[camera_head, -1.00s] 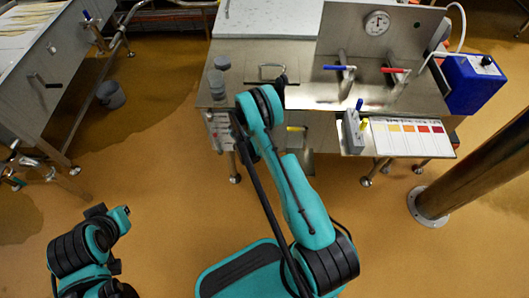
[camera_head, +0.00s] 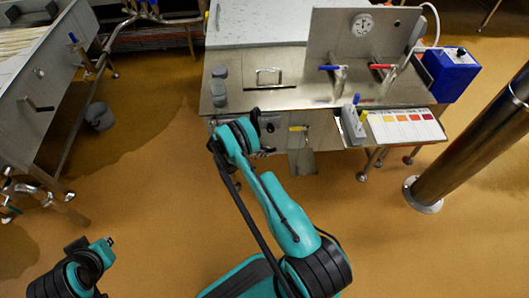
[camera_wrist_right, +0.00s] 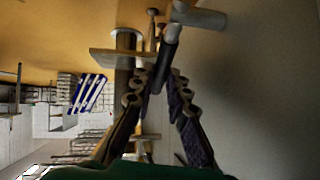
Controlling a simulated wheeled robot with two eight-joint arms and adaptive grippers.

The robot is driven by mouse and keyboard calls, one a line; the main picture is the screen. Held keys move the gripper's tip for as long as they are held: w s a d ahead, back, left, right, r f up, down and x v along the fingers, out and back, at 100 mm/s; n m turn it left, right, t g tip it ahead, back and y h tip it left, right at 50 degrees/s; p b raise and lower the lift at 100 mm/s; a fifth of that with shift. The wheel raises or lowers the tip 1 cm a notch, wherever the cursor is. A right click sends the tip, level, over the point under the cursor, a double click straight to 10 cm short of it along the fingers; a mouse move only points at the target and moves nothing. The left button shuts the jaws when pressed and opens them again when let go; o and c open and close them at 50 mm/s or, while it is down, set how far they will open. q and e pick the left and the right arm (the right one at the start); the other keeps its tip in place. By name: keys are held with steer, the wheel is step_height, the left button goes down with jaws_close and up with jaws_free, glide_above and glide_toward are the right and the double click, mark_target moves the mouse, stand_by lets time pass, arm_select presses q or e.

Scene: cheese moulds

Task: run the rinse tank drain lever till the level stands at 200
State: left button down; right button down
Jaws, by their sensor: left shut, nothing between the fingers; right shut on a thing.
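My right gripper (camera_head: 262,130) is at the front face of the steel bench (camera_head: 235,98), just below its top edge. In the right wrist view its two fingers (camera_wrist_right: 158,82) are shut on a dark, rod-like lever handle (camera_wrist_right: 168,45), which meets a pale tube at the top. In the head view the arm hides most of this handle, so its angle is unclear. My left gripper (camera_head: 108,241) is at the lower left, shut and empty, far from the bench. I cannot read a level mark in any view.
Blue-handled (camera_head: 330,68) and red-handled (camera_head: 381,66) valves stand below a round dial (camera_head: 362,25). A blue box (camera_head: 450,73) and colour chart (camera_head: 405,125) are at the right. A steel post (camera_head: 465,150) rises from the floor. The left tank (camera_head: 30,120) has a bucket (camera_head: 99,116) beside it.

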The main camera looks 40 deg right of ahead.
stand_by(0.4)
steer(key=c, duration=1.5)
jaws_free()
steer(key=shift+r, duration=0.1)
step_height(320, 180, up, 10)
